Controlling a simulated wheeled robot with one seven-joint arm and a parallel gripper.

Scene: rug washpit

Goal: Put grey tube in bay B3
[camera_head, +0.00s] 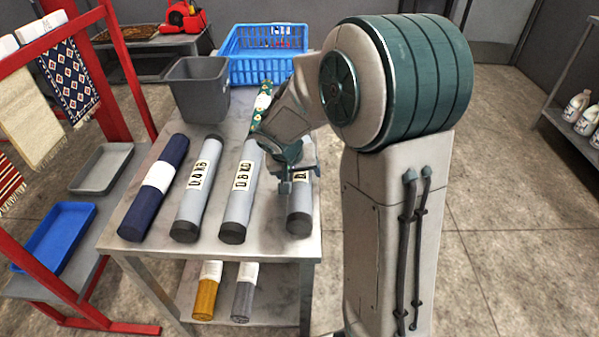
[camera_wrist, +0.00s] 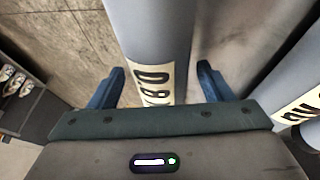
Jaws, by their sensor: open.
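Several grey tubes with dark end caps and white lettered labels lie on the table: one left of centre (camera_head: 197,190), one in the middle (camera_head: 240,190), and one at the right (camera_head: 299,212), partly hidden by my arm. My gripper (camera_head: 294,177) is over this right tube in the head view. In the wrist view my open gripper (camera_wrist: 160,86) has its blue fingers on either side of a grey tube (camera_wrist: 150,25), with gaps on both sides. Another labelled tube (camera_wrist: 302,108) shows at the right edge. No marking for bay B3 is readable.
A navy tube (camera_head: 155,187), a grey bin (camera_head: 199,88), a blue basket (camera_head: 262,68) and a green patterned roll (camera_head: 262,103) share the table (camera_head: 205,253). Yellow (camera_head: 207,291) and grey (camera_head: 244,292) rolls lie below. A red rack (camera_head: 125,85) stands left.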

